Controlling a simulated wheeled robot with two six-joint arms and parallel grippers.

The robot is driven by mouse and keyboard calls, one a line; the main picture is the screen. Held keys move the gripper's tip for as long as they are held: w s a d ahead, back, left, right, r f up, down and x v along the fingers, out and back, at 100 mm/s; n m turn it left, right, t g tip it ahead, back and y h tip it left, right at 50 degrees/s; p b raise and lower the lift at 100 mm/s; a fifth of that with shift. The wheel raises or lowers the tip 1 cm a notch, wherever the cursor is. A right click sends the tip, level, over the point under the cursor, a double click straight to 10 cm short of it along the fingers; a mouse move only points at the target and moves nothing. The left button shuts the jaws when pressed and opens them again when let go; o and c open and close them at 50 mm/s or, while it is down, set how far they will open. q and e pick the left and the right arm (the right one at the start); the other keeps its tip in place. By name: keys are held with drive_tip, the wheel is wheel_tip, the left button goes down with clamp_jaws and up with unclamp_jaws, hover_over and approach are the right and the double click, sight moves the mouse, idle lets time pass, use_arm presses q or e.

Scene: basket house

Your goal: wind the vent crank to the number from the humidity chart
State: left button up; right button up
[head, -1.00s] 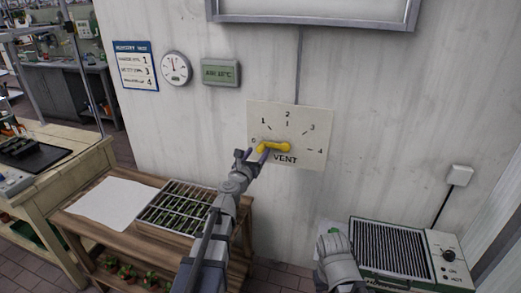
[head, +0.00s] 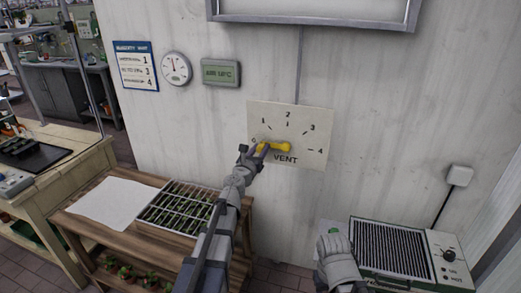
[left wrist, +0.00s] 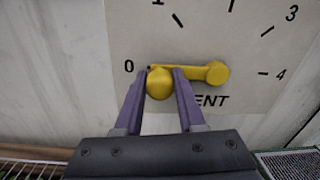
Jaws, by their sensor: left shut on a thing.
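The vent dial plate (head: 312,131) is on the wall, marked 0 to 4. Its yellow crank (head: 286,147) points left, with its knob near 0; it also shows in the left wrist view (left wrist: 217,73). My left gripper (head: 256,149) is shut on the crank's knob, with a purple finger on each side of the knob (left wrist: 160,83). The humidity chart (head: 135,66) hangs at the upper left, with rows ending in 1, 3 and 4; its row labels are too small to read surely. My right arm (head: 338,262) shows at the bottom, but its fingers are hidden.
A round gauge (head: 176,68) and a green display (head: 221,72), its text unclear, hang right of the chart. A wooden bench (head: 160,243) with a seedling tray (head: 185,207) stands below left. A heater-like box (head: 400,250) stands at the lower right.

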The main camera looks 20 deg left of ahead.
use_arm(q)
clamp_jaws()
idle(0.6)
drive_tip(key=shift+r, duration=0.1)
drive_tip(key=shift+r+m+p, duration=0.9)
drive_tip(key=shift+m+p, duration=0.15)
drive_tip(key=shift+m, duration=0.05)
drive_tip(key=shift+d+r+m+p, duration=0.3)
drive_tip(key=shift+r+m+p, duration=0.6)
drive_tip(key=shift+m, duration=0.3)
drive_tip(key=shift+d+r+m+p, duration=0.4)
drive_tip(key=shift+r+m+p, duration=0.25)
drive_tip(key=shift+m, duration=0.35)
drive_tip(key=shift+d+r+m+p, duration=0.2)
drive_tip(key=shift+d+m+p, duration=0.1)
drive_tip(key=shift+m, duration=0.25)
drive_tip(key=shift+d+r+m+p, duration=0.2)
drive_tip(key=shift+m+p, duration=0.1)
drive_tip(key=shift+m, duration=0.25)
